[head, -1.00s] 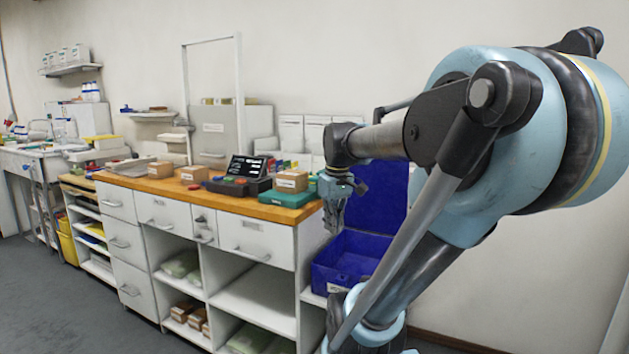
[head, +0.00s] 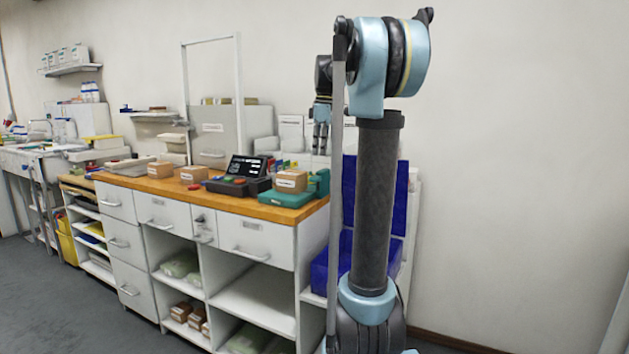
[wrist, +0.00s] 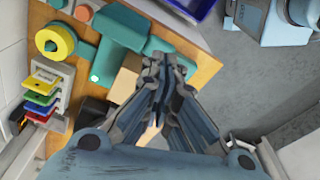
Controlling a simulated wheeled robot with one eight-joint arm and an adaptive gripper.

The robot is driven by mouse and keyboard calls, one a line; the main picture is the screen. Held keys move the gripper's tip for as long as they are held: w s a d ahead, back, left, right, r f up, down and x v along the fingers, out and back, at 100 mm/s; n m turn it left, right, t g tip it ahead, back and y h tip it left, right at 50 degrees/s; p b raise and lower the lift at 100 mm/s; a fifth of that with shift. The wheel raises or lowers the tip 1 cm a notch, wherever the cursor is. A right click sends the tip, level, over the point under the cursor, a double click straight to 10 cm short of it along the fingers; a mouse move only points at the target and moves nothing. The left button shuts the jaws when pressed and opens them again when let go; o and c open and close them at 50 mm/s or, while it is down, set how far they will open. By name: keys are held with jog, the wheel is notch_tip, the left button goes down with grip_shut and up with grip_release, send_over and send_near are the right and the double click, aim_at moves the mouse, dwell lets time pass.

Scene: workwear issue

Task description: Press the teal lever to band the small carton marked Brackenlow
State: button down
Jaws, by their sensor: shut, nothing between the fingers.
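A teal banding device (head: 283,199) sits at the right end of the wooden counter, with a small brown carton (head: 291,179) on it. A teal upright part (head: 322,184) rises at its right end; I cannot tell which piece is the lever. The carton's label is too small to read. My gripper (head: 320,150) is shut and empty, pointing down above the device's right side, apart from it. In the wrist view, the teal device (wrist: 122,38) lies beyond the fingers (wrist: 160,60), which partly hide the carton (wrist: 122,84).
Two more cartons (head: 160,169) (head: 193,175) stand to the left on the counter (head: 235,203). A dark console with a screen (head: 248,168) is beside the device. A blue open bin (head: 320,273) stands right of the counter. A yellow roll (wrist: 55,42) and coloured trays (wrist: 42,95) lie near the device.

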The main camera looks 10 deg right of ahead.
aim_at(316, 176)
jog(key=shift+f, duration=0.1)
dwell(0.3)
jog(key=shift+w+a+f, duration=0.1)
jog(key=shift+a+f, duration=0.1)
jog(key=shift+f, duration=1.5)
jog(key=shift+a+f, duration=0.15)
jog(key=shift+f, duration=1.5)
jog(key=shift+f, duration=0.1)
